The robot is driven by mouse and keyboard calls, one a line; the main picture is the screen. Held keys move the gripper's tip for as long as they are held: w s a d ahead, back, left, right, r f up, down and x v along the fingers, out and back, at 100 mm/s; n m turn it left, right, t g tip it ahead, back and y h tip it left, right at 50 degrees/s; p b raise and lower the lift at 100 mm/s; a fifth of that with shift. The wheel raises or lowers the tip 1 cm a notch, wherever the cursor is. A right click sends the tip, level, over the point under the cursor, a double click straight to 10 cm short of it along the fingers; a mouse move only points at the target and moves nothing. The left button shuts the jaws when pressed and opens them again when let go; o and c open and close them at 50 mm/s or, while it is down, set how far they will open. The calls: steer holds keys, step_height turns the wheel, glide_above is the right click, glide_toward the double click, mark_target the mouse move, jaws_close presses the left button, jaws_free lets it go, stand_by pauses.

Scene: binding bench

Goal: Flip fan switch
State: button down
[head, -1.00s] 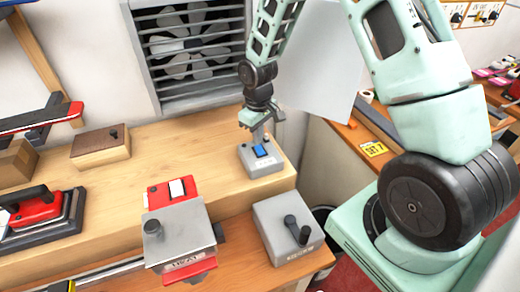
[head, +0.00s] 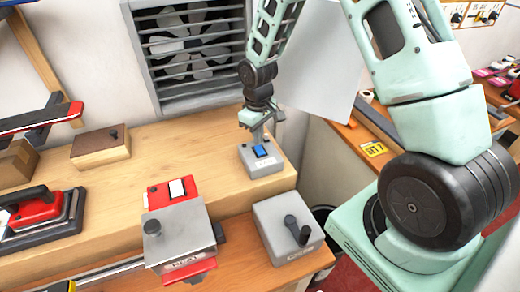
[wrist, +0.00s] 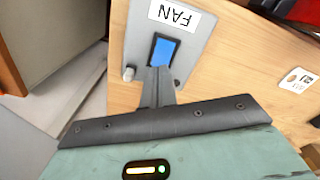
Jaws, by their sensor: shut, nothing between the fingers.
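The fan switch is a blue rocker (head: 261,151) on a small grey box (head: 264,168) at the right end of the wooden shelf. In the wrist view the blue rocker (wrist: 163,51) sits in a dark frame, and the box bears a white label (wrist: 175,17) reading FAN. My gripper (head: 259,138) is shut and empty. Its fingertips (wrist: 159,70) are at the near edge of the rocker in the wrist view; I cannot tell whether they touch it. The fan (head: 190,50) is behind a slatted grey vent in the wall.
The shelf middle is clear.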

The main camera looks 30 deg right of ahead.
mark_target(258, 147)
steer(key=shift+f+b, duration=0.75)
steer(key=shift+f, duration=0.35)
stand_by(0.8)
steer(key=shift+r, duration=0.1)
steer(key=shift+r+p, duration=2.8)
steer(key=shift+r, duration=0.7)
